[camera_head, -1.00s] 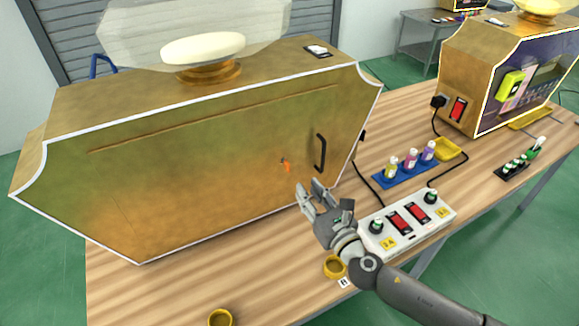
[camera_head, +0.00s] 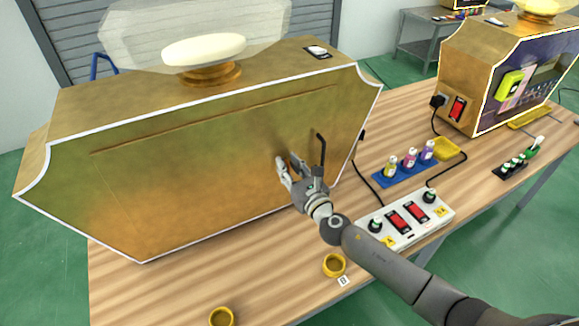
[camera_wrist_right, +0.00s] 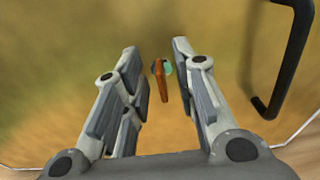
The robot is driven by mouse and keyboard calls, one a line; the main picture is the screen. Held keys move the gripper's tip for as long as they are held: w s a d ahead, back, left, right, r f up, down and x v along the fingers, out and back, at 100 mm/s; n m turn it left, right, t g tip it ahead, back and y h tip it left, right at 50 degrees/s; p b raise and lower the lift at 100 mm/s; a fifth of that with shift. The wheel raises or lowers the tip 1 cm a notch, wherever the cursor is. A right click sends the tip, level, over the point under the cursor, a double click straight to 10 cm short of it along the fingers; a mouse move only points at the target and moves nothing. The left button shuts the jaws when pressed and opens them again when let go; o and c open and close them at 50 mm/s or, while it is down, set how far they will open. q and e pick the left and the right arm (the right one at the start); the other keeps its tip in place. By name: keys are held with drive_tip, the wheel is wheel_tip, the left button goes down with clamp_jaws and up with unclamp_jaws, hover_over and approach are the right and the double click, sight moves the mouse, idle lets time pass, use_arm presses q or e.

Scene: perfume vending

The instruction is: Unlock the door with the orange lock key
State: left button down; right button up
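The orange lock key (camera_wrist_right: 161,84) stands in a small greenish lock on the brassy door (camera_head: 200,170) of the large machine. In the right wrist view it shows between the two fingers of my right gripper, with a gap on each side. My right gripper (camera_head: 287,161) is open at the door face, its fingers pointing at the lock; it also shows in the right wrist view (camera_wrist_right: 156,52). In the head view the fingers largely hide the key. A black door handle (camera_head: 322,150) is just right of the gripper. The door looks shut. My left gripper is out of view.
A white power strip (camera_head: 410,220) with red switches lies right of my right arm. A blue tray (camera_head: 383,179) with small bottles is behind it. Yellow rings (camera_head: 333,265) sit near the table's front. A second machine (camera_head: 490,75) stands at the back right.

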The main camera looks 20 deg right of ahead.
drive_tip(key=shift+c, duration=0.3)
clamp_jaws()
drive_tip(key=shift+m, duration=0.3)
drive_tip(key=m, duration=0.5)
drive_tip(key=m+b, duration=0.1)
drive_tip(key=m, duration=0.5)
drive_tip(key=m+b, duration=0.1)
drive_tip(key=m, duration=0.5)
drive_tip(key=shift+w+d+f, duration=0.1)
drive_tip(key=shift+d+f, duration=0.3)
drive_tip(key=shift+m, duration=0.4)
